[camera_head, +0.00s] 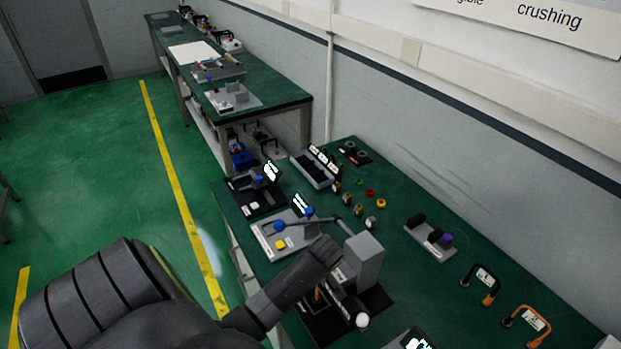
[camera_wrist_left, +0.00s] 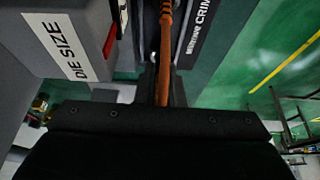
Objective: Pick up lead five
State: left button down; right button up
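Two orange-ended leads with white labels lie at the right of the green bench, one upper (camera_head: 482,283) and one lower (camera_head: 529,322). I cannot read their numbers. In the head view my left arm reaches in to the grey crimping machine, and a bit of orange (camera_head: 317,294) shows under its end. In the left wrist view an orange lead (camera_wrist_left: 167,30) runs down between the dark fingers of my left gripper (camera_wrist_left: 164,90). The fingers stand close on both sides of it, and they look shut on it. Their tips are hard to make out. My right gripper is not in view.
The grey crimping machine (camera_head: 363,262) stands right beside my left gripper; its die size label (camera_wrist_left: 62,42) is close in the wrist view. A grey fixture (camera_head: 270,240) with blue knobs lies behind. A small rack (camera_head: 431,238) stands right. Bare bench lies between rack and machine.

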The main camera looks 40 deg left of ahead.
pick_arm(q)
jog(key=shift+f, duration=0.1)
jog(key=shift+a+r, duration=0.1)
jog(key=shift+r, duration=0.1)
notch_tip(320, 180, up, 10)
jog(key=shift+w+f+b, duration=0.1)
jog(key=shift+f+b, duration=0.1)
jog(key=shift+b, duration=0.8)
jog(key=shift+f, duration=0.1)
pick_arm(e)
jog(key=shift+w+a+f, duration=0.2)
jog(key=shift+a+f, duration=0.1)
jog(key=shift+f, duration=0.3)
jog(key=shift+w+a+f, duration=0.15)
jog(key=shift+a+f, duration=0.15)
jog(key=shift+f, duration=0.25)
